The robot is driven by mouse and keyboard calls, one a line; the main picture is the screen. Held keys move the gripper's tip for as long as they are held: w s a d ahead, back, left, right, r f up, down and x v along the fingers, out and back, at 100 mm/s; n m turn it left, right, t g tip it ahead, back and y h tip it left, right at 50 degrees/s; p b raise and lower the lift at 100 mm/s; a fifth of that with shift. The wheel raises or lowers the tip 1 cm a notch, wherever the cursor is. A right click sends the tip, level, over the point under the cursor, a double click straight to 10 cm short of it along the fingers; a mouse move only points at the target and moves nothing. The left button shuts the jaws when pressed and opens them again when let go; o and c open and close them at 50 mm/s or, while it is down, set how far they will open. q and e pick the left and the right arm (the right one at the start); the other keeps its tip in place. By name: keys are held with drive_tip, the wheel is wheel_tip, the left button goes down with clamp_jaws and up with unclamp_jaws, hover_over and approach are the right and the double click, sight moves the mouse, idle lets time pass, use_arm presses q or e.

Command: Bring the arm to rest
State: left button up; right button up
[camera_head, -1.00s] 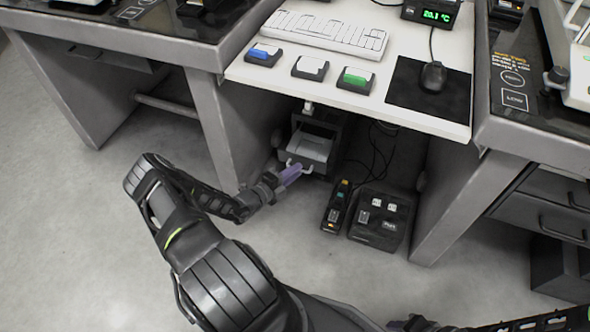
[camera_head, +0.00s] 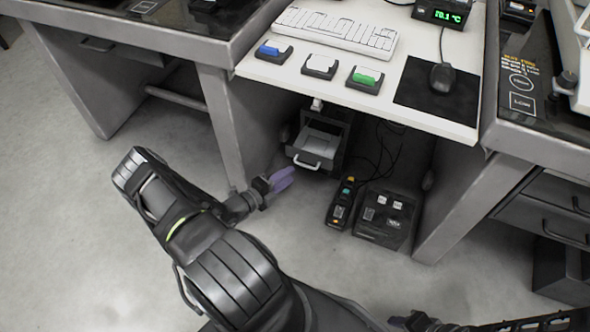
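My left arm reaches in from the bottom of the head view, and its gripper (camera_head: 280,181) with purple fingers is over the floor, left of the drawer unit under the white table. The fingers look close together and small, so I cannot tell whether they are open or shut. A gap separates them from the handle (camera_head: 313,163) of the pulled-out drawer (camera_head: 322,147). I see nothing held. Part of my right arm shows at the bottom right edge; its gripper is not clearly visible.
Floor at left is clear.

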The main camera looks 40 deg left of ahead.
use_arm(q)
drive_tip(key=shift+s+r, duration=0.1)
drive_tip(key=shift+s, duration=0.3)
